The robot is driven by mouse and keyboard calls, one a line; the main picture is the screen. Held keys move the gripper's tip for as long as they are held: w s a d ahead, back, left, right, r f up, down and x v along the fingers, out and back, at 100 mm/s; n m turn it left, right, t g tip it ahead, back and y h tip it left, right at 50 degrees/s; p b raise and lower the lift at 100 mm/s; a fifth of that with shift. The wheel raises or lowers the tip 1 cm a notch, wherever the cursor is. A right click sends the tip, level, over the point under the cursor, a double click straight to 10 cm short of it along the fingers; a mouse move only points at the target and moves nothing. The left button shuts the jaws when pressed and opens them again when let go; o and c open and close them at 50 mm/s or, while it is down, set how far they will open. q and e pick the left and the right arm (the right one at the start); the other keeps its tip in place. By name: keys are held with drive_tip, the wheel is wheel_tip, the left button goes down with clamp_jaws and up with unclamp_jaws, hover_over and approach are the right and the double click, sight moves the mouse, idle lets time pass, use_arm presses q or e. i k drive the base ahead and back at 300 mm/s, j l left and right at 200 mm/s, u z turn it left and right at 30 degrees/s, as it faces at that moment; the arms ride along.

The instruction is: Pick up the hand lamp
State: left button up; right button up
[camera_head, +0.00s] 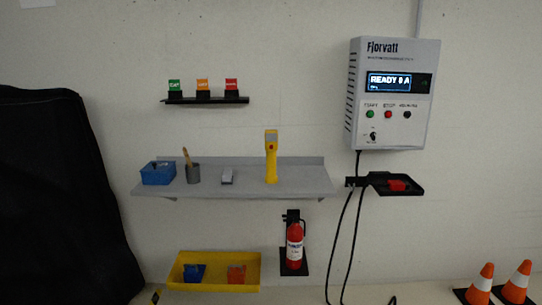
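The hand lamp appears to be the yellow upright device with a grey head (271,165). It stands on the grey wall shelf (310,183), right of the shelf's middle. No gripper touches it. Neither of my grippers is in view.
On the shelf, left of the lamp, are a blue bin (158,175), a grey cup (193,175) with a brush and a small grey item (227,177). A fire extinguisher (295,246) hangs below. A wall charger box (392,95) with hanging cables is right. A black covered shape (50,200) fills the left.

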sight(270, 137)
drive_tip(key=i, duration=1.05)
